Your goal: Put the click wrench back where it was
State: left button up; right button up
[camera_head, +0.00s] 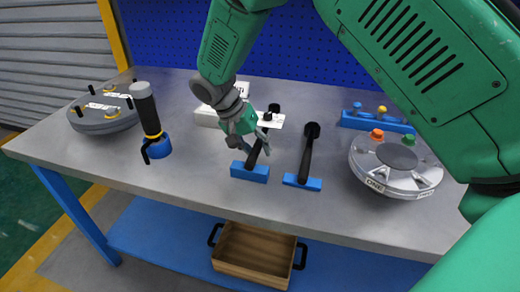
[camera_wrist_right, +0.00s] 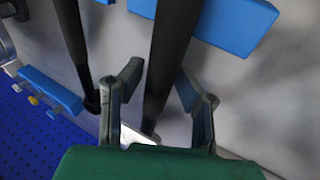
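Two black long-handled wrench-like tools lie on the grey bench in blue holders. I cannot tell which is the click wrench. The left tool (camera_head: 255,154) lies in the left blue holder (camera_head: 249,173); its far end is partly hidden by my right gripper. The right tool (camera_head: 307,148) lies in the right blue holder (camera_head: 302,182). My right gripper (camera_head: 258,142) is low over the left tool. In the right wrist view its fingers (camera_wrist_right: 160,95) stand apart on either side of the dark shaft (camera_wrist_right: 168,60), with gaps showing. My left gripper is not in view.
A black-and-blue power tool (camera_head: 149,120) stands at left, near a round flanged part (camera_head: 104,113). Another round flanged shell (camera_head: 396,168) is at right, by a blue rack (camera_head: 376,122). A white box (camera_head: 208,116) is behind the gripper. A wooden crate (camera_head: 254,256) is below the bench.

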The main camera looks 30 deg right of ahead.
jog(key=p+v, duration=0.1)
jog(key=v, duration=1.1)
jog(key=shift+a+p, duration=0.15)
jog(key=shift+p, duration=0.2)
